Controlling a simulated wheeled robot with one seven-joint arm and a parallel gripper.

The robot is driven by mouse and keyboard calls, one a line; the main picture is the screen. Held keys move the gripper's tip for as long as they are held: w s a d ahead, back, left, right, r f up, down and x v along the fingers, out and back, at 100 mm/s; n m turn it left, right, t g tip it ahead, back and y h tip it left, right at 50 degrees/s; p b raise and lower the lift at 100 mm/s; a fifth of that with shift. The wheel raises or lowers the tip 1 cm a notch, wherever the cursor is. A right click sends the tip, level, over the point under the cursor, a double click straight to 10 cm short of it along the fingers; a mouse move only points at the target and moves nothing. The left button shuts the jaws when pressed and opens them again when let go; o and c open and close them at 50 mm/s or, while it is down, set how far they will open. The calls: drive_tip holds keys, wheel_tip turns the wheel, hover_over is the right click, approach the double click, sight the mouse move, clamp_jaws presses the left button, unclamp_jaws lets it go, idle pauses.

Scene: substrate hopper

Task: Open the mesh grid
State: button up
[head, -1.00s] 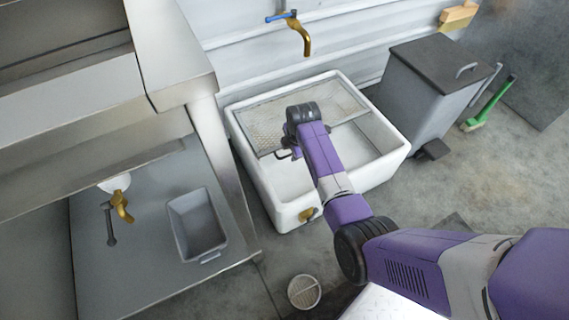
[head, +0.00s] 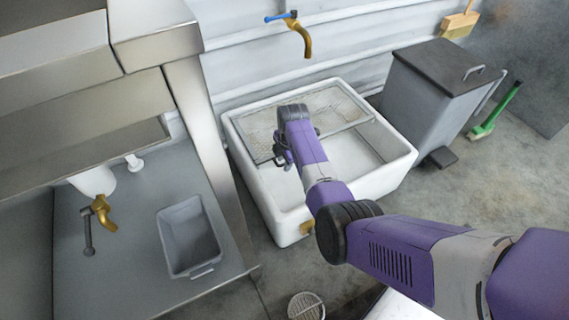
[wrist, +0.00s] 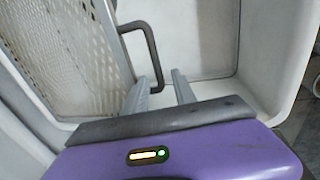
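The mesh grid (head: 262,125) is a framed metal mesh lying across the back part of a white basin (head: 402,165). In the wrist view the mesh (wrist: 55,45) fills the upper left, with its dark bent handle (wrist: 151,45) standing off the frame's edge. My gripper (wrist: 160,78) is open, its two grey fingers pointing toward the handle. The handle's lower end appears between the fingertips in the picture; I cannot tell whether it is at their depth. In the head view my gripper (head: 283,158) is at the mesh's front edge, partly hidden by my wrist.
The front of the basin is open and empty. A brass tap (head: 304,38) is on the wall above. A grey lidded bin (head: 430,95) stands right of the basin. A steel bench with a grey tub (head: 190,235) is at left.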

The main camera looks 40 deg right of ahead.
clamp_jaws()
idle(1.5)
